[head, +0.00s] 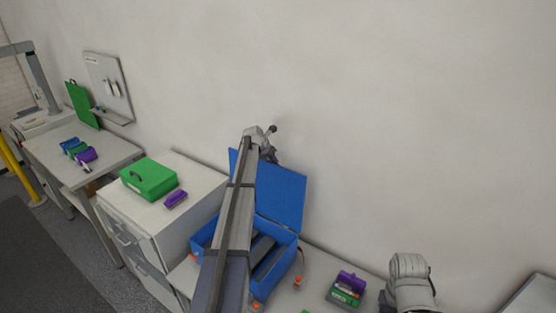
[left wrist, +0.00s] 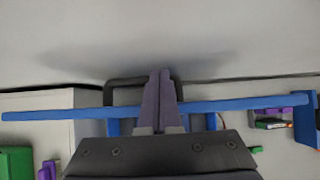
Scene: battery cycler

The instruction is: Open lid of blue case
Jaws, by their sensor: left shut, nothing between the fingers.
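The blue case (head: 284,283) stands on the bench in the head view, with its lid (head: 282,192) raised at the back and its inside showing. My left arm crosses in front of part of the case and lid. My left gripper (head: 272,157) is at the lid's upper edge. In the left wrist view the left gripper (left wrist: 162,98) is shut and empty. Its fingers overlap the lid's thin blue edge (left wrist: 60,114) and the dark handle (left wrist: 112,92); I cannot tell whether they touch. No right gripper fingers show.
A green case (head: 150,180) and a purple item (head: 175,199) sit on the white cabinet (head: 195,205) to the left. A purple-and-green item (head: 346,290) lies right of the blue case. The wall is close behind the lid.

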